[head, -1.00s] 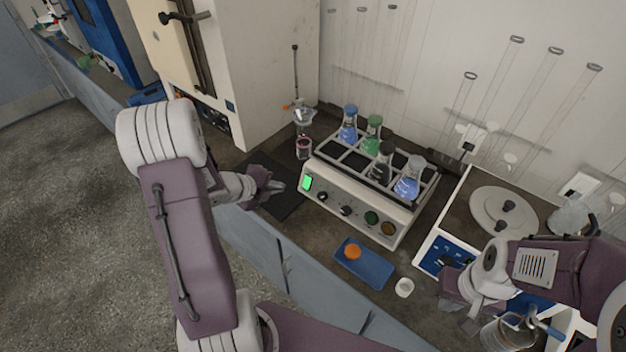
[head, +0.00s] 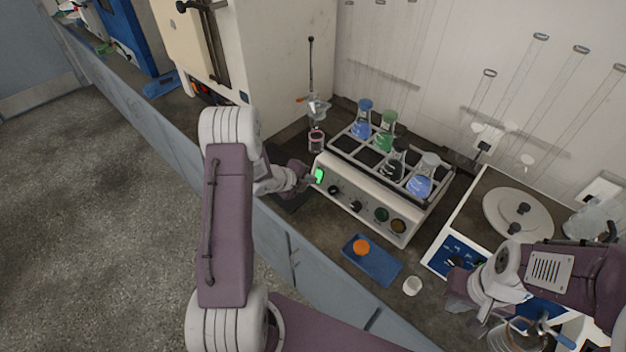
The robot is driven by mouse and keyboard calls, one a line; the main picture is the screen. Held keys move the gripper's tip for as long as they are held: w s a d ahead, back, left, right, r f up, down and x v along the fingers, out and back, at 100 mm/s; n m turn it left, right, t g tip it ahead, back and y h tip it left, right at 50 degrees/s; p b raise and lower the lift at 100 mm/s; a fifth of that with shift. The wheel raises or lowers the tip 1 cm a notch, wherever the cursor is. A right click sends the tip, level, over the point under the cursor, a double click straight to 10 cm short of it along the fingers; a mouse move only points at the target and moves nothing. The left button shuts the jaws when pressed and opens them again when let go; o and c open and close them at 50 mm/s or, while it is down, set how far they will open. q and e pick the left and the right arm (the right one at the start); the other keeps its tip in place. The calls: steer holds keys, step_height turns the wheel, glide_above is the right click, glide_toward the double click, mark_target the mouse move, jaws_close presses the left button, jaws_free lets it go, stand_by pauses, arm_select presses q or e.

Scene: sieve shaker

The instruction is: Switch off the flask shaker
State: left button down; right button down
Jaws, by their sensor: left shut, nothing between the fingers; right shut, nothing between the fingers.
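The flask shaker (head: 358,217) is a white box on the bench with a rack of several flasks on top. Its front panel has a lit green switch (head: 319,175) at the left end and dark, green and brown knobs to the right. My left gripper (head: 311,179) is shut and empty, its tips at the left end of the panel, close beside the green switch. I cannot tell whether they touch it. My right gripper (head: 451,299) is shut and empty, low at the right, in front of the white device with the blue panel.
A blue tray (head: 378,268) with an orange item (head: 361,247) and a small white cup (head: 412,286) lie in front of the shaker. A burette stand (head: 316,110) with glassware stands behind left. A white device with a round lid (head: 518,214) is at the right.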

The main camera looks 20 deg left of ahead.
arm_select(q)
steer(key=shift+x, duration=0.9)
steer(key=shift+f+b, duration=0.2)
steer(key=shift+b, duration=0.2)
steer(key=shift+d+r, duration=0.1)
steer(key=shift+r, duration=0.05)
steer(key=shift+w+r+p, duration=0.15)
steer(key=shift+r+p, duration=0.55)
steer(key=shift+r, duration=0.05)
